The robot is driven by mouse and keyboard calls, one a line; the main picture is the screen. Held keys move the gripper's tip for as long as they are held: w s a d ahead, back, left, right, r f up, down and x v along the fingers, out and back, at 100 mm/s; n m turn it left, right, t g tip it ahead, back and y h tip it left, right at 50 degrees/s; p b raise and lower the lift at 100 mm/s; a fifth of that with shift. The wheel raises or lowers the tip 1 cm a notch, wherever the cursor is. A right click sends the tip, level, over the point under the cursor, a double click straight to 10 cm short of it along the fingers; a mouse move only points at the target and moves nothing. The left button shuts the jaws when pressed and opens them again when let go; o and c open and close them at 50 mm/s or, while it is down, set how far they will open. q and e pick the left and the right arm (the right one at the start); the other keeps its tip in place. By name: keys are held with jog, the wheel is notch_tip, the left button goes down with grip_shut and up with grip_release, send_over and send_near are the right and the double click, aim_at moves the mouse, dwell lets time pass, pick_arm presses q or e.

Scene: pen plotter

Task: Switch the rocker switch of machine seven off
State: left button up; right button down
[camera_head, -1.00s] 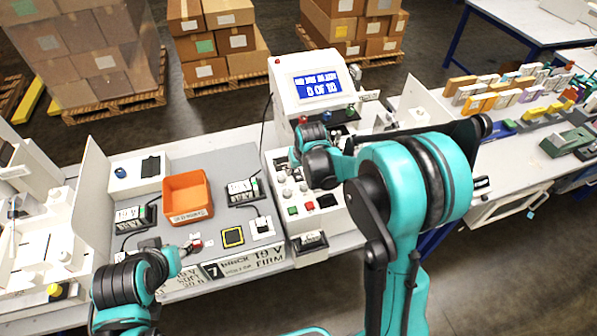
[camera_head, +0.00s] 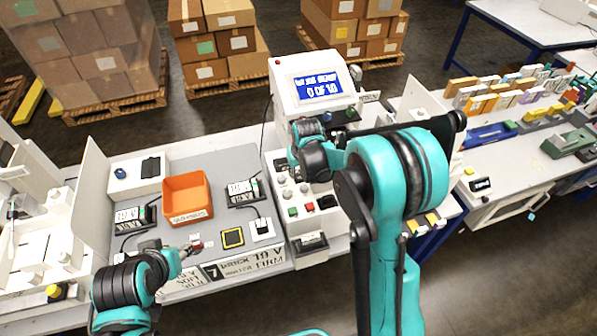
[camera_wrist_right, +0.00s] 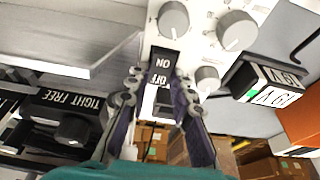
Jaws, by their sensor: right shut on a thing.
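Machine seven's station has a plate with a 7 (camera_head: 212,271) on its front edge and a white control panel (camera_head: 274,166) with knobs and buttons. In the right wrist view, the black rocker switch (camera_wrist_right: 163,68) has ON and OFF lettering and sits beside grey knobs. My right gripper (camera_wrist_right: 160,97) is at the switch, its two fingers closed at either side of its OFF end. In the head view my right wrist (camera_head: 312,150) is over the panel and hides the switch. My left gripper (camera_head: 190,248) is low at the station's front left; its jaw opening is too small to tell.
A screen (camera_head: 319,87) reading "0 OF 10" stands behind the panel. An orange bin (camera_head: 187,197) and black display units (camera_head: 243,191) are on the grey bench. A red button (camera_head: 309,207) and green button (camera_head: 293,212) are close to my right wrist.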

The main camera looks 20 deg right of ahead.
aim_at(298, 176)
jog(key=shift+w+g, duration=0.2)
jog(key=shift+g, duration=0.5)
jog(key=shift+w+g, duration=0.15)
jog(key=shift+g, duration=0.55)
jog(key=c, duration=1.3)
grip_release()
jog(key=r, duration=1.2)
jog(key=shift+s, duration=0.4)
jog(key=shift+s, duration=0.1)
